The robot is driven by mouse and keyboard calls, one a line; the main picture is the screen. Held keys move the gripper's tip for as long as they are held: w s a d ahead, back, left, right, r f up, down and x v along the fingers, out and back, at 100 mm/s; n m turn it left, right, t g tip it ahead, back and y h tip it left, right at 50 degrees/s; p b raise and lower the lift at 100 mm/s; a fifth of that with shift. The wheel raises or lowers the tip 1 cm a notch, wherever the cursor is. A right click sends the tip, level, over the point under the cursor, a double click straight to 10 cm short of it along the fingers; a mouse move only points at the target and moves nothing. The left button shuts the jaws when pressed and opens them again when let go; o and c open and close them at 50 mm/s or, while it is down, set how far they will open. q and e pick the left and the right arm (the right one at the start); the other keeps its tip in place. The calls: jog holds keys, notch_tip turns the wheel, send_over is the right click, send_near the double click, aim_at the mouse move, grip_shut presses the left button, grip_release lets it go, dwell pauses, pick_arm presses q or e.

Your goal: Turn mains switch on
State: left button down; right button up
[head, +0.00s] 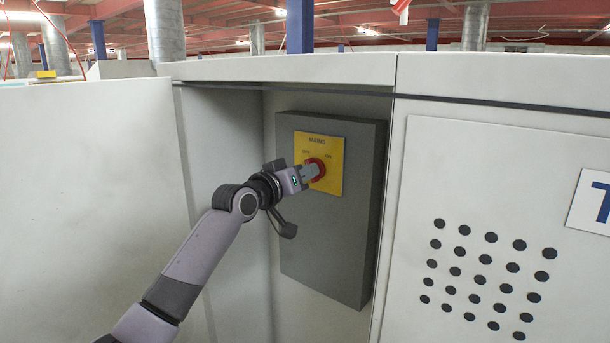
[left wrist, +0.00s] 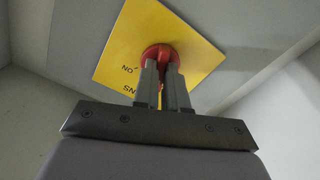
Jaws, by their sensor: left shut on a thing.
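The mains switch is a red rotary knob (head: 316,169) on a yellow plate (head: 320,148) marked "MAINS", with smaller label text to either side. The plate is fixed to a dark grey box in a cabinet recess. My left gripper (head: 309,172) is at the knob, and its fingers cover part of it. In the left wrist view, the two grey fingers of the left gripper (left wrist: 162,82) are shut on the red knob (left wrist: 160,54). The word "ON" shows on the yellow plate (left wrist: 122,50) to the left of the knob there. My right gripper is not in view.
The grey box (head: 350,240) stands out from the back of the recess. Recess walls (head: 228,190) flank it. A pale panel with round black holes (head: 490,270) lies to the right, and a cabinet top edge (head: 290,68) runs above.

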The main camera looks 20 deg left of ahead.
pick_arm(q)
jog(key=shift+m+p, duration=0.35)
jog(key=shift+m, duration=6.05)
jog(key=c, duration=1.2)
grip_release()
jog(key=shift+s, duration=0.1)
jog(key=shift+b+v, duration=0.95)
jog(key=shift+v, duration=2.55)
